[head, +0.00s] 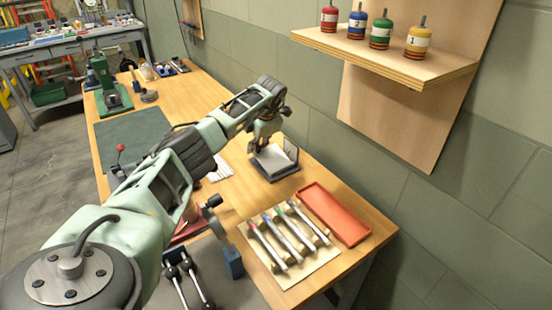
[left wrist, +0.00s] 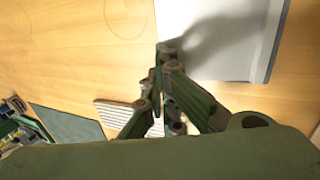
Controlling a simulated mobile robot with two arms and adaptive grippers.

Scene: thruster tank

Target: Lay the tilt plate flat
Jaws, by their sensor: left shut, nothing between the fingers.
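The tilt plate (head: 271,161) is a pale grey square plate on a dark base near the wall side of the bench. A small upright panel (head: 291,150) with a dark mark stands at its right edge. I cannot tell the plate's exact angle. My right gripper is not in view.
A board (head: 298,272) with several metal tools and a red tray (head: 335,214) lie at the near right. A green mat (head: 130,138) and a green press (head: 108,85) are farther left. A wall shelf (head: 385,58) holds several numbered weights. Bare wood surrounds the plate's far side.

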